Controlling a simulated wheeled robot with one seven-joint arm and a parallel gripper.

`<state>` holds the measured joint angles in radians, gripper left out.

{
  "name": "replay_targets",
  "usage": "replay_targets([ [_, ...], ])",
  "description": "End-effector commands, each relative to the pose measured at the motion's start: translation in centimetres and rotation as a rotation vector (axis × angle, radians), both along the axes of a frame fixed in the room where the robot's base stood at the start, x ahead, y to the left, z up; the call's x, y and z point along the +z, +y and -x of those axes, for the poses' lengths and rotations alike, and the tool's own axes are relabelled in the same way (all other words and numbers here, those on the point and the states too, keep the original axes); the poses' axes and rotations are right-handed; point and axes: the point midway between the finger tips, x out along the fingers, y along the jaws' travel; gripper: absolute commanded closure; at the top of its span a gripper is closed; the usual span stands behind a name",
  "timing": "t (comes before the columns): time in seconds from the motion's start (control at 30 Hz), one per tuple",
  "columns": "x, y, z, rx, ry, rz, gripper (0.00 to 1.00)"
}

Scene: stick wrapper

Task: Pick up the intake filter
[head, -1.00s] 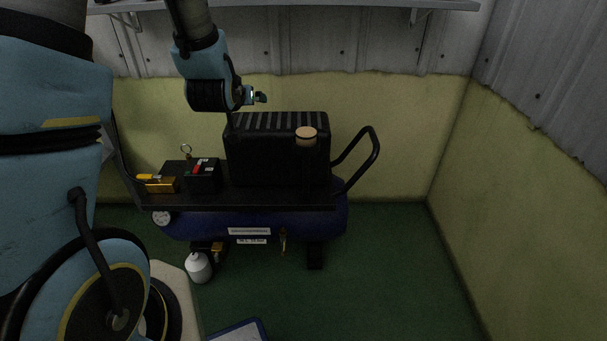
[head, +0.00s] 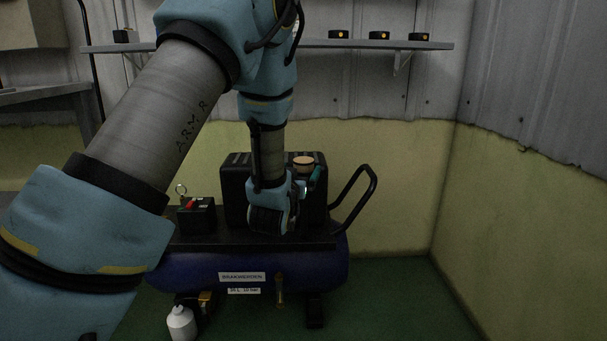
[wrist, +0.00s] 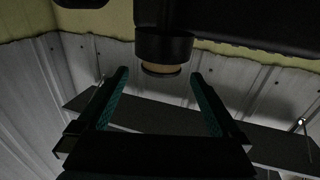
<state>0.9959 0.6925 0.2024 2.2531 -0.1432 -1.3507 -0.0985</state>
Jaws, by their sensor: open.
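The intake filter (head: 304,160), a short round piece with a tan end, sits on the right part of the black compressor housing. In the wrist view it appears as a black cylinder with a tan end face (wrist: 163,68), hanging in the upper middle. My gripper (head: 309,184) is in front of the housing, just below and beside the filter. In the wrist view my gripper (wrist: 160,76) is open, its two teal-lined fingers apart on either side of the filter's line. Nothing is between the pads. My arm hides part of the housing.
The black housing (head: 234,195) stands on a blue tank (head: 200,272) with a black handle (head: 371,185) at right. A black box with a red part (head: 197,215) stands left. A wall shelf (head: 350,45) holds small dark items. Green floor at right is clear.

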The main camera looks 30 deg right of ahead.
Motion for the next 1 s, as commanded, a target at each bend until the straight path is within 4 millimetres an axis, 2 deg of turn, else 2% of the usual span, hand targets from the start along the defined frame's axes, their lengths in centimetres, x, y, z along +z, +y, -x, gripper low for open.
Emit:
replay_targets([
  [0.27,-0.2,-1.4,-1.8,0.001,0.0,0.0,0.0],
  [0.53,-0.5,-3.7,-4.8,0.001,-0.001,-0.001,0.0],
  [0.83,-0.4,-4.1,-5.3,0.001,0.001,-0.002,0.0],
  [0.87,-0.4,-4.1,-5.3,0.001,0.001,-0.002,0.01],
  [1.0,-0.4,-4.1,-5.2,0.001,0.002,-0.001,0.17],
])
